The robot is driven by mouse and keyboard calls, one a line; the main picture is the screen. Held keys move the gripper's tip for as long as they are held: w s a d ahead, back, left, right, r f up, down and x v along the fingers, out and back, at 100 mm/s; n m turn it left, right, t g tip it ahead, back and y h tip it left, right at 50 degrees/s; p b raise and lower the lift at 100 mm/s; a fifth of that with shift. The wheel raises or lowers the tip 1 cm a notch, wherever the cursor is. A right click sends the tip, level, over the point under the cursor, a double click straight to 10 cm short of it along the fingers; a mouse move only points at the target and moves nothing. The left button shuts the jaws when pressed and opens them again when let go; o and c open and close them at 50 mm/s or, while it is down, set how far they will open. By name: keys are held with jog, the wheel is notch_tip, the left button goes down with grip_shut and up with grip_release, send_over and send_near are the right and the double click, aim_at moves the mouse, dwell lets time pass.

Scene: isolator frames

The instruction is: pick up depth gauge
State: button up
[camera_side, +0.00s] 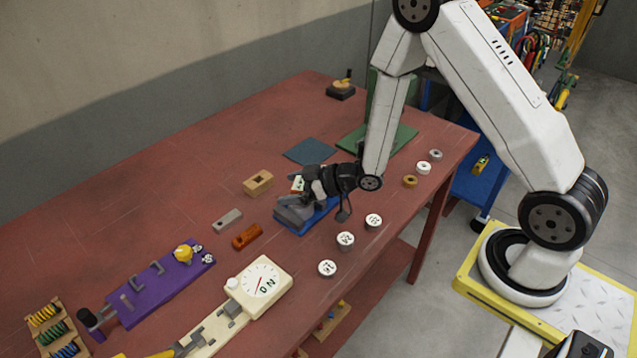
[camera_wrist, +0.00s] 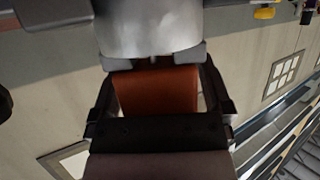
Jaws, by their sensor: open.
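I cannot tell for sure which thing is the depth gauge. A cream dial instrument (camera_side: 262,283) with a white face and red needle lies near the table's front, attached to or touching a long cream bar with grey parts. My gripper (camera_side: 303,186) is open, pointing left above a grey fixture (camera_side: 293,212) on a blue base (camera_side: 318,219). A small white and green item (camera_side: 297,184) shows at the fingertips; I cannot tell whether it is between them. In the wrist view, an orange-brown surface (camera_wrist: 157,92) shows between my gripper's dark sides; what it is stays unclear.
A tan block (camera_side: 258,183), grey block (camera_side: 227,220) and orange-brown block (camera_side: 246,236) lie left of the fixture. A purple rack (camera_side: 160,292) and a bead frame (camera_side: 55,328) lie front left. Round white pieces (camera_side: 345,239) line the right edge. The table's back left is clear.

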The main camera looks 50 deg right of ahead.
grip_shut()
dwell(0.3)
jog(key=shift+r, duration=0.15)
notch_tip(320, 180, up, 10)
dwell(0.9)
jog(key=shift+d, duration=0.1)
dwell(0.7)
